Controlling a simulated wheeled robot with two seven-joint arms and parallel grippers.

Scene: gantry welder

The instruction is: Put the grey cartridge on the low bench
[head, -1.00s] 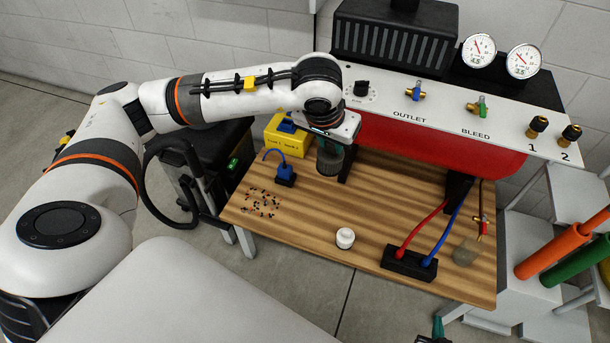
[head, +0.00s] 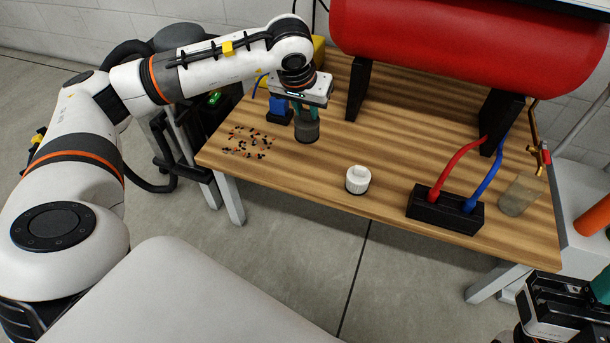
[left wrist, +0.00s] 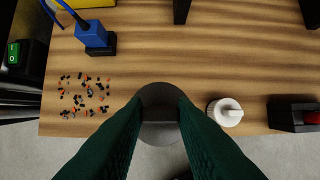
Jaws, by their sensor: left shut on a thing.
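The grey cartridge (head: 307,129) is a dark, upright cylinder in my left gripper (head: 304,106). The green fingers are shut on its upper part. In the left wrist view the grey cartridge (left wrist: 160,87) sits between the fingertips (left wrist: 160,112), which hide part of it. It is over the left part of the low wooden bench (head: 390,130); whether its base touches the wood I cannot tell. My right gripper (head: 560,305) is at the lower right, away from the bench, its fingers partly out of frame.
A blue plug on a black block (head: 280,112) stands close left of the cartridge, with scattered small parts (head: 250,142) nearby. Red tank (head: 470,45) behind.

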